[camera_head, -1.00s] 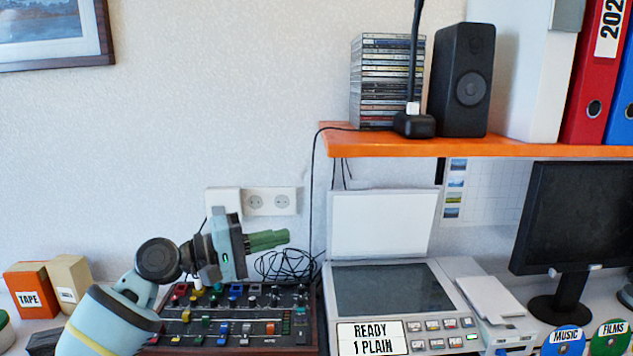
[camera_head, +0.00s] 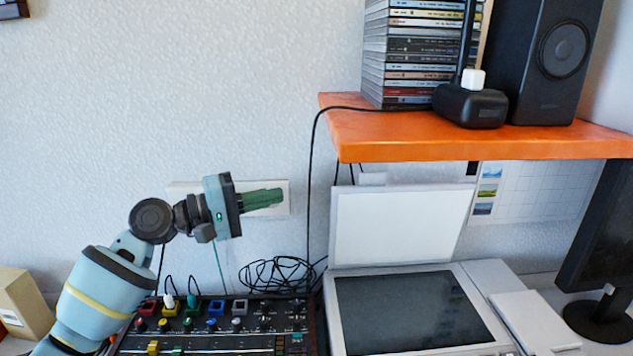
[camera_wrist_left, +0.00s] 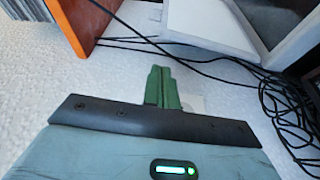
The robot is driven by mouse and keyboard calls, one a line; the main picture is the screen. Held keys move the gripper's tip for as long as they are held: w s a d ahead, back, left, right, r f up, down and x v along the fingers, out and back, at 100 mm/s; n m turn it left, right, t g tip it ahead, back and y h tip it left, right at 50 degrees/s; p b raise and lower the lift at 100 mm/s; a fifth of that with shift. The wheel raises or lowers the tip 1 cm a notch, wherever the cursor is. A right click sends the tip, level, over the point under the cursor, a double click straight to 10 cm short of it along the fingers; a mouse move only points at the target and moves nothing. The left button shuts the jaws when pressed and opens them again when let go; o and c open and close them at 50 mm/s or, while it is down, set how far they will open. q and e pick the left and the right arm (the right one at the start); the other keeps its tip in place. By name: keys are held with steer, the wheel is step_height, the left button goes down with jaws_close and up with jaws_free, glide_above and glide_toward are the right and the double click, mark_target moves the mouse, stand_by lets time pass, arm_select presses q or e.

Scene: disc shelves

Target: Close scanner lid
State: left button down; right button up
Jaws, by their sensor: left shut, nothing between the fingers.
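The scanner (camera_head: 345,325) stands at the lower right of centre in the head view, with its dark glass (camera_head: 410,308) bare. Its white lid (camera_head: 400,227) is raised, standing nearly upright at the back of the scanner. My left gripper (camera_head: 280,196) is shut and empty. Its green fingers point right, toward the lid, with a clear gap to it, above the mixer's level. In the left wrist view, the shut fingers (camera_wrist_left: 162,88) show at the centre, and part of the white lid (camera_wrist_left: 205,22) shows at the top. My right gripper is not in view.
An orange shelf (camera_head: 430,147) overhangs the lid, with a CD stack (camera_head: 405,55), speaker (camera_head: 552,60) and black device (camera_head: 470,105) on it. A mixer (camera_head: 220,325) lies left of the scanner. Black cables (camera_head: 280,275) coil between mixer and lid. A monitor (camera_head: 605,235) stands at right.

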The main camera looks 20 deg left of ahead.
arm_select(q)
steer(key=p+x, duration=0.1)
steer(key=x, duration=0.9)
steer(key=shift+s, duration=0.15)
steer(key=s+d+f+m+h+b, duration=0.1)
steer(key=s+d+f+m, duration=0.1)
steer(key=s, duration=0.5)
steer(key=s+d+f+m+b, duration=0.2)
steer(key=s+d+f+m, duration=0.1)
steer(key=s, duration=0.4)
steer(key=shift+d+f+h+b, duration=0.3)
steer(key=shift+d+f+h, duration=0.15)
steer(key=shift+f, duration=0.75)
